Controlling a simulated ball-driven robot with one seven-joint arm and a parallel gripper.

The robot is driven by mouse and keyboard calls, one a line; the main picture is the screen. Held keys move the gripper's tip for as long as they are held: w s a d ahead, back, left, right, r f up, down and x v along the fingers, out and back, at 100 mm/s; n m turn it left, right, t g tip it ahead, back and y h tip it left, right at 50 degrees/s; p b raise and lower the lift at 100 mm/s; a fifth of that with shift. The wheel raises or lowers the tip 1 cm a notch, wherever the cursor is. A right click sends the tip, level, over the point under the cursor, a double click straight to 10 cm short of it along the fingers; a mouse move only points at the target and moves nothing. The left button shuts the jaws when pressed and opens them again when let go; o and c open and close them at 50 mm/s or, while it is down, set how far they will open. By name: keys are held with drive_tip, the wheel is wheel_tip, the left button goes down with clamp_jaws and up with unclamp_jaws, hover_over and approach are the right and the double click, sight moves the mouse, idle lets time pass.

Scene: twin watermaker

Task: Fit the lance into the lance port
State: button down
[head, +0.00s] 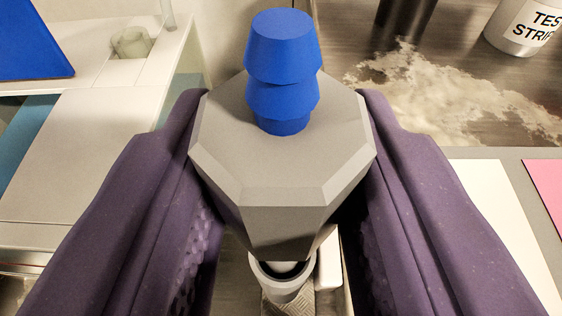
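The lance, as I take it, is a grey faceted block (285,170) with a blue ribbed fitting (283,60) standing on its top. My gripper (282,150) has its two purple fingers on either side of the block, and they appear shut on it. The block's lower end narrows toward a pale round tube or collar (285,283) below it. I cannot tell whether this collar is the lance port or part of the lance, or whether the block touches it. No other lance port is clearly visible.
A white unit (90,150) with a small translucent cup (132,42) and a blue panel (35,40) is at left. A dark worktop (470,90) with a pale stain (420,90), a test strip tub (525,25) and a dark cylinder (405,15) is at upper right.

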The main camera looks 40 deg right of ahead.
wheel_tip(320, 180, up, 17)
drive_tip(key=p, duration=0.6)
drive_tip(key=shift+f+p, duration=0.15)
drive_tip(key=shift+p, duration=0.25)
drive_tip(key=c, duration=1.3)
unclamp_jaws()
drive_tip(key=shift+c, duration=0.2)
drive_tip(key=c, duration=0.4)
drive_tip(key=w+p, duration=0.2)
drive_tip(key=w, duration=0.5)
drive_tip(key=w+f+p, duration=0.1)
drive_tip(key=w+p, duration=0.2)
drive_tip(key=w, duration=0.5)
drive_tip(key=w+f+p, duration=0.1)
drive_tip(key=w+p, duration=0.2)
drive_tip(key=w, duration=0.5)
drive_tip(key=shift+w+a, duration=0.1)
drive_tip(key=shift+a, duration=0.05)
